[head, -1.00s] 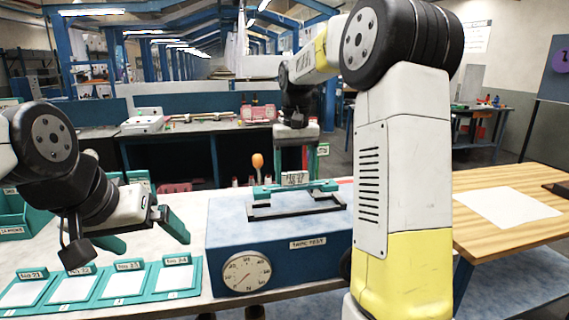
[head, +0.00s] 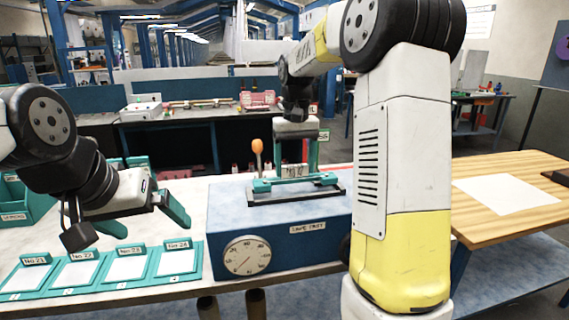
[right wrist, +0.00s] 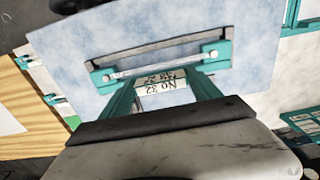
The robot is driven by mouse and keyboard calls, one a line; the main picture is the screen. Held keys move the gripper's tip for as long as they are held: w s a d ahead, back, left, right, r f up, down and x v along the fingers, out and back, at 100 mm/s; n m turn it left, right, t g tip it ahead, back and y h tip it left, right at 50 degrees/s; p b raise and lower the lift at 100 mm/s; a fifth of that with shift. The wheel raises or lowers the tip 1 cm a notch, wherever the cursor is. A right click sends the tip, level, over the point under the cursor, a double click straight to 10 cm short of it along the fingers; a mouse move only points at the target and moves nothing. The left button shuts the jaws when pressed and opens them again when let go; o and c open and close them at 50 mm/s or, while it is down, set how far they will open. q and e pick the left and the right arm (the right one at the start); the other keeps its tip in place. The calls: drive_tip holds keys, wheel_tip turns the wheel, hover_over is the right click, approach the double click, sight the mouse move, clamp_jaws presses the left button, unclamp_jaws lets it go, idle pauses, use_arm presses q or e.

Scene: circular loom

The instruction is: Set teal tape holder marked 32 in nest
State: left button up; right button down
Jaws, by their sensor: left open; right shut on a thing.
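The teal tape holder marked 32 (head: 295,183) is a long bar with raised ends and a white label. My right gripper (head: 294,170) is shut on its middle; the grip also shows in the right wrist view (right wrist: 160,84). The holder (right wrist: 103,76) lies level, in line with the dark nest (head: 262,202) on the blue tape test box. It is very low over the nest; I cannot tell whether it touches. In the right wrist view a dark nest bar (right wrist: 155,47) shows beyond it. My left gripper (head: 135,212) is open and empty, above the numbered cards at left.
The blue box (head: 300,258) has a round dial (head: 246,256) on its front. An orange-topped lever (head: 257,148) stands behind the holder. A teal tray of numbered cards (head: 100,285) lies at front left. A wooden table (head: 520,220) stands at right.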

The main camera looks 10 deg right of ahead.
sight(295, 166)
drive_tip(key=shift+f, duration=0.65)
drive_tip(key=shift+f, duration=0.3)
drive_tip(key=shift+f, duration=0.3)
drive_tip(key=shift+c, duration=0.3)
unclamp_jaws()
drive_tip(key=shift+r, duration=0.1)
wheel_tip(295, 166, up, 8)
drive_tip(key=shift+f, duration=0.2)
